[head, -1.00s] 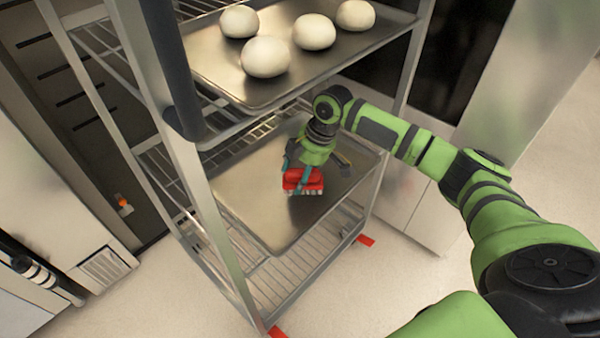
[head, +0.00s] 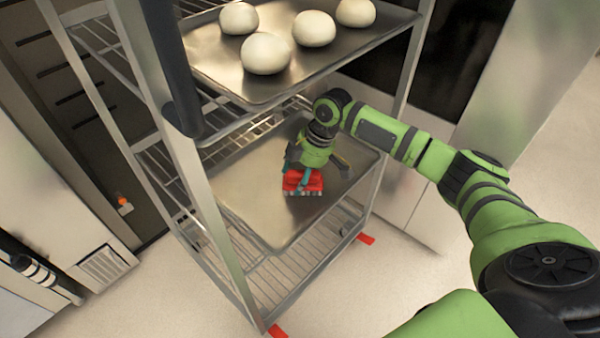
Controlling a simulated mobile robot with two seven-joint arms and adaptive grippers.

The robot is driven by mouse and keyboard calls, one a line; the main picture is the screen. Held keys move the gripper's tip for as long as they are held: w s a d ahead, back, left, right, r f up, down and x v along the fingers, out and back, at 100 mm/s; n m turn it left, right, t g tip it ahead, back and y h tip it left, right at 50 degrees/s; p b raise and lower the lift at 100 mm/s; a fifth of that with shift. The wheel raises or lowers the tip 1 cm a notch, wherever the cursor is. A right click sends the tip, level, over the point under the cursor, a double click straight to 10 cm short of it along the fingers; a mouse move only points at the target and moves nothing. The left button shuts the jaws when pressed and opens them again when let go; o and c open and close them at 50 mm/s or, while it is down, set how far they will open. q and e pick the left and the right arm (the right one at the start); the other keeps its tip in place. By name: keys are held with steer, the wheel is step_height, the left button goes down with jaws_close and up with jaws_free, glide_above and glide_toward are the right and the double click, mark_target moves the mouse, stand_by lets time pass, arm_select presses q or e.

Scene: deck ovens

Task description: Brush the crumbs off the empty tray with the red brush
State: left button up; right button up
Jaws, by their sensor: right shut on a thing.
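The empty tray (head: 240,204) is a bare metal sheet on a lower level of the rack. The red brush (head: 303,183) is over the tray, near its middle, with pale bristles facing down. I cannot tell for sure whether the bristles touch the tray. My right gripper (head: 302,172) is shut on the red brush and reaches in from the right. I cannot make out crumbs on the tray at this size. My left gripper is not in view.
The rack's front post (head: 205,205) stands left of the tray. Red-footed rack legs (head: 365,239) rest on the pale floor.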

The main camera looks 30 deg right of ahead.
steer(key=shift+f, duration=0.25)
steer(key=shift+d, duration=0.1)
